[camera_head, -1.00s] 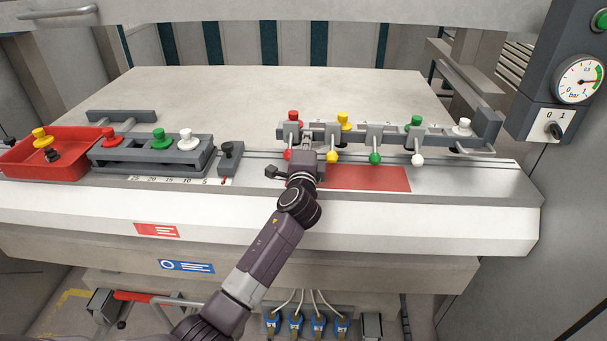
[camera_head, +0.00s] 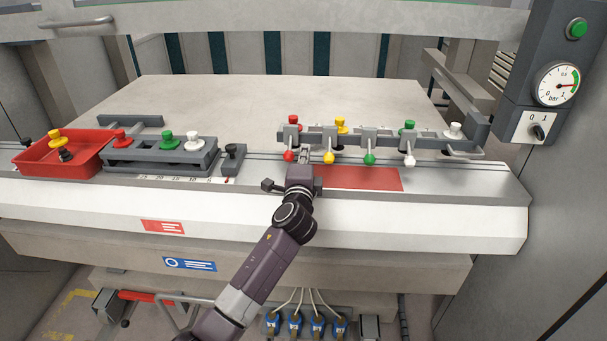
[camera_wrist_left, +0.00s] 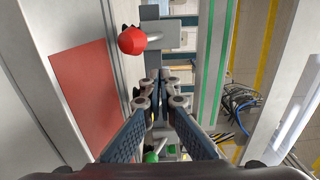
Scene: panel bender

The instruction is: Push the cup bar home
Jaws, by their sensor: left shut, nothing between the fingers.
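The cup bar (camera_head: 385,138) is a dark grey bar at the right back of the bender bed. Red (camera_head: 293,120), yellow (camera_head: 340,124), green (camera_head: 409,126) and white (camera_head: 455,129) cups stand along it. Clamps with red (camera_head: 289,156), yellow (camera_head: 329,157), green (camera_head: 369,159) and white (camera_head: 409,161) knobs sit on its near side. My left gripper (camera_head: 304,152) is shut and empty, at the near side of the bar between the red and yellow knobs. Its shut fingertips also show in the left wrist view (camera_wrist_left: 165,82). Whether they touch the bar is unclear. My right gripper is out of view.
A red tray (camera_head: 35,158) and a grey rack (camera_head: 150,160) with coloured cups stand at the left. A dark block (camera_head: 232,158) stands beside the rack. A red plate (camera_head: 362,179) lies in front of the bar. The pale bed (camera_head: 250,95) behind is clear.

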